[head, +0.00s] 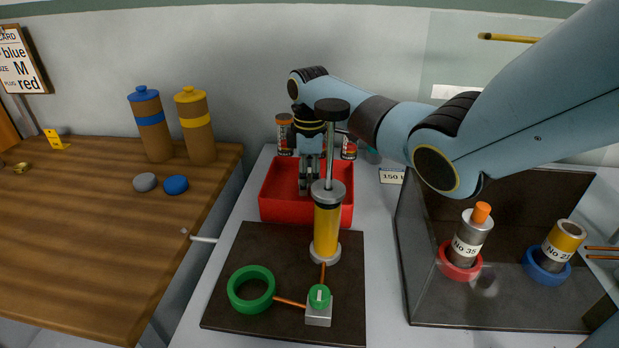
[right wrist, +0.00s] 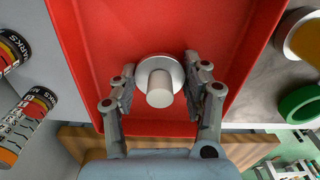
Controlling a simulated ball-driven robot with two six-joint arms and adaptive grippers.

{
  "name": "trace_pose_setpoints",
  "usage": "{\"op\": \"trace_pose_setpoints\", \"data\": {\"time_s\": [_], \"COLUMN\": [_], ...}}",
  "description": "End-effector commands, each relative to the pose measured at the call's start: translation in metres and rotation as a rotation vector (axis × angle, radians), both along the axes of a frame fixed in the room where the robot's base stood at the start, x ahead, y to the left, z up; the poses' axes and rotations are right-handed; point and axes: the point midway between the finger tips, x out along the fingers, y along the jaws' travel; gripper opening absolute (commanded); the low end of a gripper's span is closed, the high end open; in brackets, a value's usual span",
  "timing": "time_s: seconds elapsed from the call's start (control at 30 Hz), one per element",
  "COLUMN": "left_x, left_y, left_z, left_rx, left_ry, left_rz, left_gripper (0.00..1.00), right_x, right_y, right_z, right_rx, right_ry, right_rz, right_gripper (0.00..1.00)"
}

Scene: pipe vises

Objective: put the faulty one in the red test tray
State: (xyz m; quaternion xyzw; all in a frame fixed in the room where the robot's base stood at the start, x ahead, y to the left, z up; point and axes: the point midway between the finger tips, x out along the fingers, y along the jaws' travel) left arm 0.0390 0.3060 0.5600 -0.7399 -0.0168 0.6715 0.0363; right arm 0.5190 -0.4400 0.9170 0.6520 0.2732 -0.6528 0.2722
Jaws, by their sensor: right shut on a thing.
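The red tray (head: 277,209) lies at the back middle of the grey bench. My right gripper (head: 309,190) reaches down over it, partly hidden behind a yellow hand pump (head: 326,231). In the right wrist view my right gripper (right wrist: 160,82) is shut on a pale grey metal piece (right wrist: 160,88), a round flange with a short cylinder. Red tray floor (right wrist: 150,30) shows behind it; I cannot tell whether the piece touches the floor. In the head view the piece is mostly hidden. My left gripper is not in view.
The pump stands on a dark board with a green ring (head: 251,289) and green-knobbed valve (head: 319,297). At right, a labelled grey cylinder (head: 468,243) and yellow-topped cylinder (head: 560,241) stand in red and blue rings inside a clear-fronted box. Small cans (head: 284,135) stand behind the tray.

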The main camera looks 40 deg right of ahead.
Motion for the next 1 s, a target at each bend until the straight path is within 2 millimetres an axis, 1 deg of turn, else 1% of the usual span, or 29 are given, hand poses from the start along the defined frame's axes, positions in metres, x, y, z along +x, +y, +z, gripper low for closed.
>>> {"op": "trace_pose_setpoints", "data": {"time_s": [0.03, 0.2, 0.47, 0.57, 0.67, 0.9, 1.0], "left_x": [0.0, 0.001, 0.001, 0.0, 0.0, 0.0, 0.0], "left_y": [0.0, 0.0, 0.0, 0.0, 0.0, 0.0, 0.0], "left_z": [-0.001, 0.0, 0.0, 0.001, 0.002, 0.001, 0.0], "left_rx": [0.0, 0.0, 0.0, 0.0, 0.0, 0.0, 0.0], "left_ry": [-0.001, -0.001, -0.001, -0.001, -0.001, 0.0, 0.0], "left_rz": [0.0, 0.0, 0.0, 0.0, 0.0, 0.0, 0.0], "left_gripper": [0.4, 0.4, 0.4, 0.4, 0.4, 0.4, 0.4], "right_x": [0.0, 0.0, 0.0, 0.001, 0.001, 0.001, 0.001], "right_y": [0.0, 0.0, 0.0, 0.0, 0.0, 0.0, -0.001], "right_z": [-0.002, -0.001, 0.0, 0.006, 0.021, 0.075, 0.095], "right_rx": [0.0, 0.0, 0.0, -0.001, -0.001, -0.001, -0.001], "right_ry": [0.0, 0.0, 0.0, -0.002, -0.004, -0.004, -0.003], "right_rz": [0.0, 0.0, 0.0, 0.001, 0.001, 0.0, 0.0], "right_gripper": [0.48, 0.7, 0.7, 0.7, 0.7, 0.7, 0.7]}}
